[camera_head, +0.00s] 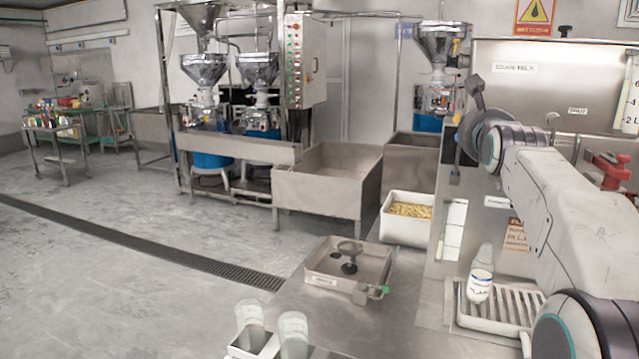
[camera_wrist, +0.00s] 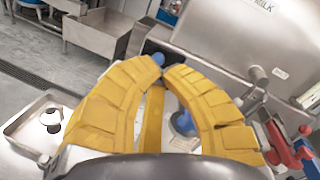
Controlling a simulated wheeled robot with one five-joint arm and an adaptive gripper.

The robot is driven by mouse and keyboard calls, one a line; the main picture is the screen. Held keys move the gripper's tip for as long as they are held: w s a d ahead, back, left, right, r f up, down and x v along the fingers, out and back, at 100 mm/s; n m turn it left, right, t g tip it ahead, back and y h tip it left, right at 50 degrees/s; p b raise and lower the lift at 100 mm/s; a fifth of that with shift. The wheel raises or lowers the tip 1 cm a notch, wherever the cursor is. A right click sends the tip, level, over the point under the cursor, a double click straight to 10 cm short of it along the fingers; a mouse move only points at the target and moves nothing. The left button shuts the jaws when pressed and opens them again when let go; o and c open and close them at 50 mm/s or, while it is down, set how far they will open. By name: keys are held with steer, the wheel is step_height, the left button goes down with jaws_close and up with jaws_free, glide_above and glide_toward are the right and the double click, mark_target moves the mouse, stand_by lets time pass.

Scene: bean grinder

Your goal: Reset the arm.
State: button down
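My arm (camera_head: 560,200) reaches from the lower right of the head view toward the back, above the counter. Its far end is raised near the steel tank, and the fingers are not clear in that view. In the wrist view my gripper (camera_wrist: 165,70) shows two curved yellow fingers whose tips come close together. I cannot tell whether they touch. I see no object clearly held. A blue item (camera_wrist: 183,122) shows between the fingers, apparently behind them, and I cannot tell what it is.
A steel tank (camera_head: 545,85) stands at the back right, beside a red valve (camera_head: 608,170). A bottle (camera_head: 481,275) stands on a drip tray (camera_head: 490,322). A shallow box (camera_head: 322,258) and a white bin of yellow pieces (camera_head: 398,232) are left of my arm.

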steer(key=s+a+f+n+g+y+p, duration=0.1)
steer(key=s+a+f+n+g+p, duration=0.2)
steer(key=s+f+n, duration=0.6)
steer(key=s+a+f+n+g+y+p, duration=0.1)
steer(key=s+a+f+n+g+p, duration=0.2)
steer(key=s+f+n, duration=0.6)
steer(key=s+a+f+n+g+y+p, duration=0.2)
steer(key=s+a+f+n+g, duration=0.5)
steer(key=s+n, duration=0.6)
steer(key=s+f+p, duration=0.1)
steer(key=s+f, duration=0.1)
steer(key=s, duration=0.7)
steer(key=shift+s+f+g, duration=0.3)
steer(key=shift+f+g, duration=0.05)
steer(key=shift+g, duration=0.05)
